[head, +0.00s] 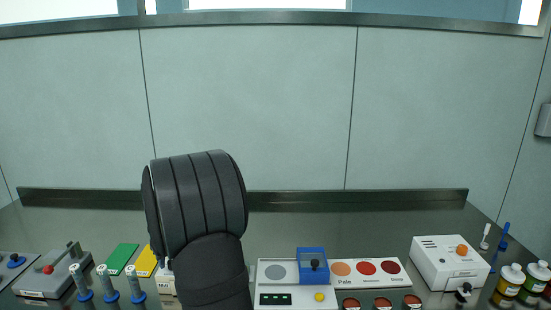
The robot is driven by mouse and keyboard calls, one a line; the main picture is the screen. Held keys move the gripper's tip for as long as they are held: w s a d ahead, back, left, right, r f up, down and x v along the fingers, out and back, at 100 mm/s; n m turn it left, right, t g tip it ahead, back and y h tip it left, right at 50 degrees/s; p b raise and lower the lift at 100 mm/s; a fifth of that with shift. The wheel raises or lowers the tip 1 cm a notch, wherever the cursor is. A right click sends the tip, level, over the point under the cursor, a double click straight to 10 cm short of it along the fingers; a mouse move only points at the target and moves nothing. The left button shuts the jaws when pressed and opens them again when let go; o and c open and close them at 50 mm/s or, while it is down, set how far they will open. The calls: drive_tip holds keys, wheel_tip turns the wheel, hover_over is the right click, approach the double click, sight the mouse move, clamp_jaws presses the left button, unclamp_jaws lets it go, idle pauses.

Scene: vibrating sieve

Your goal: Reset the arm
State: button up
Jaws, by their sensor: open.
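My arm (200,225) rises from the bottom edge of the head view, left of the middle. It shows as a thick black ribbed joint above a dark sleeve-like link. My gripper does not show in this view, so its jaws and anything near them cannot be seen. The arm hides part of the bench behind it, including most of a white device (167,283) at its left side.
Right of my arm stand a white panel (290,297) with a blue block (313,265), a board with colored discs (341,283), a white box (450,262) and bottles (511,281). Left are blue-based posts (107,284) and a grey device (54,284). The rear bench is clear.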

drive_tip(key=shift+f, duration=0.1)
drive_tip(key=shift+w+a+f, duration=0.2)
drive_tip(key=shift+f, duration=0.45)
drive_tip(key=shift+r+m, duration=0.1)
drive_tip(key=shift+m, duration=0.4)
drive_tip(key=shift+s+a+m+t+h, duration=0.1)
drive_tip(key=shift+m+t+h, duration=0.3)
drive_tip(key=shift+m, duration=0.85)
drive_tip(key=shift+a+m+t+h, duration=0.1)
drive_tip(key=shift+m+h, duration=0.5)
drive_tip(key=shift+m, duration=0.65)
drive_tip(key=shift+d, duration=0.1)
